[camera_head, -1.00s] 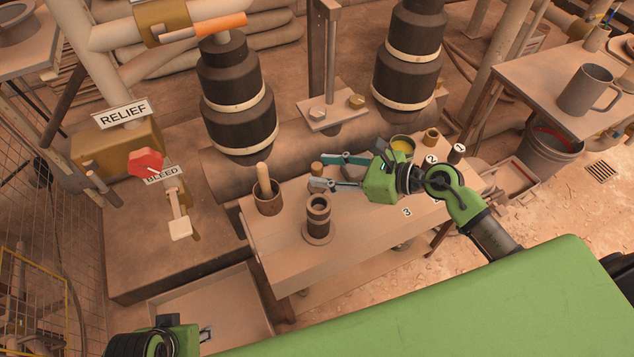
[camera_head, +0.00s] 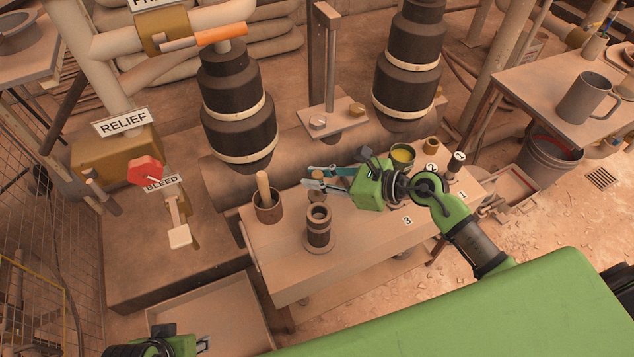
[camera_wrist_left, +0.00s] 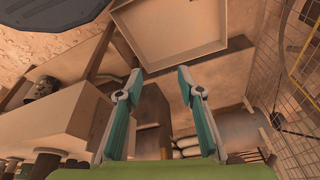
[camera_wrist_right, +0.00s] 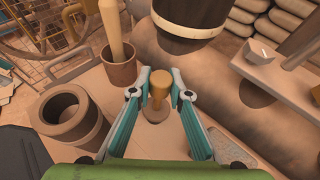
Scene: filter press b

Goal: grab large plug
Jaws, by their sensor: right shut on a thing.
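The plug (camera_wrist_right: 158,92) is a small tan peg with a round, wider head, upright over the bench. My right gripper (camera_head: 319,178) has its fingers on both sides of it, shut on it. In the right wrist view the plug shows between the fingertips, and its lower part meets a round base or shadow on the bench. In the head view the plug (camera_head: 319,174) is partly covered by the fingers. My left gripper (camera_wrist_left: 160,80) is open and empty in the left wrist view, away from the bench top; the head view shows only part of it.
A yellow-filled pot (camera_head: 402,157) stands behind my right gripper. A large pipe (camera_wrist_right: 215,85) runs close behind.

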